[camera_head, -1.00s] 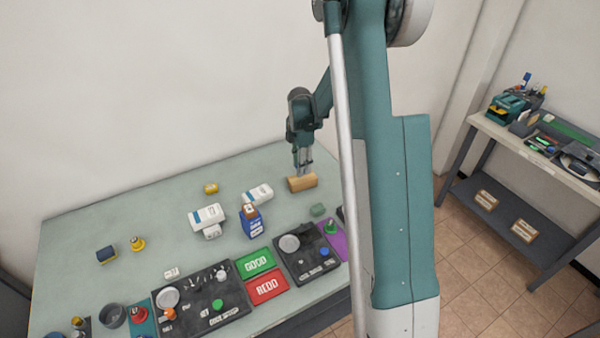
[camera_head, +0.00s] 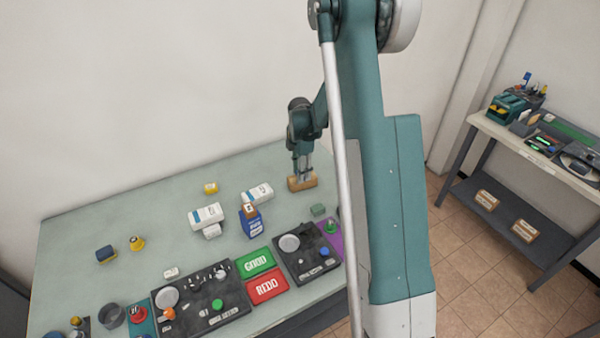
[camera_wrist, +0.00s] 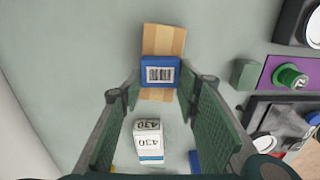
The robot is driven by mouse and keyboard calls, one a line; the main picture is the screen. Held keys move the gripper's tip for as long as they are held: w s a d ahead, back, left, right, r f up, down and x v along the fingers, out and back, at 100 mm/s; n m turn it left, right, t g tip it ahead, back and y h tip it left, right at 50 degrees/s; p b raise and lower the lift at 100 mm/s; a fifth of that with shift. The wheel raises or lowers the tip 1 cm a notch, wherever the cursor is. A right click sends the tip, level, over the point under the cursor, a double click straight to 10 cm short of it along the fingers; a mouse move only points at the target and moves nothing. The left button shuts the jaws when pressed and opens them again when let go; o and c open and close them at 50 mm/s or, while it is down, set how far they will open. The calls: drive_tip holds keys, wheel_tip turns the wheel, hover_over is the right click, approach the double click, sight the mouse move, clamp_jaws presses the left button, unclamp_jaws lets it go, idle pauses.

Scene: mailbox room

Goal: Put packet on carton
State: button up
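The packet, a small blue block with a barcode label (camera_wrist: 160,73), is between my fingertips in the wrist view. The carton, a tan striped block (camera_wrist: 163,38), lies directly beneath it in that view, with its ends showing past the packet. The carton also shows in the head view (camera_head: 303,184), at the back right of the table. My gripper (camera_wrist: 160,84) points down over the carton, with its fingertips against the packet's two sides. It shows in the head view (camera_head: 302,174) low at the carton. Whether the packet's underside touches the carton is hidden.
White boxes (camera_head: 206,216) and a blue bottle-like box (camera_head: 251,222) stand left of the carton. A small green block (camera_head: 318,210) and control panels (camera_head: 305,250) lie nearer the front.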

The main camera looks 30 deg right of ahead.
drive_tip(key=o, duration=0.3)
drive_tip(key=shift+r, duration=0.2)
wheel_tip(320, 180, up, 12)
drive_tip(key=shift+p, duration=0.5)
idle(0.4)
idle(0.4)
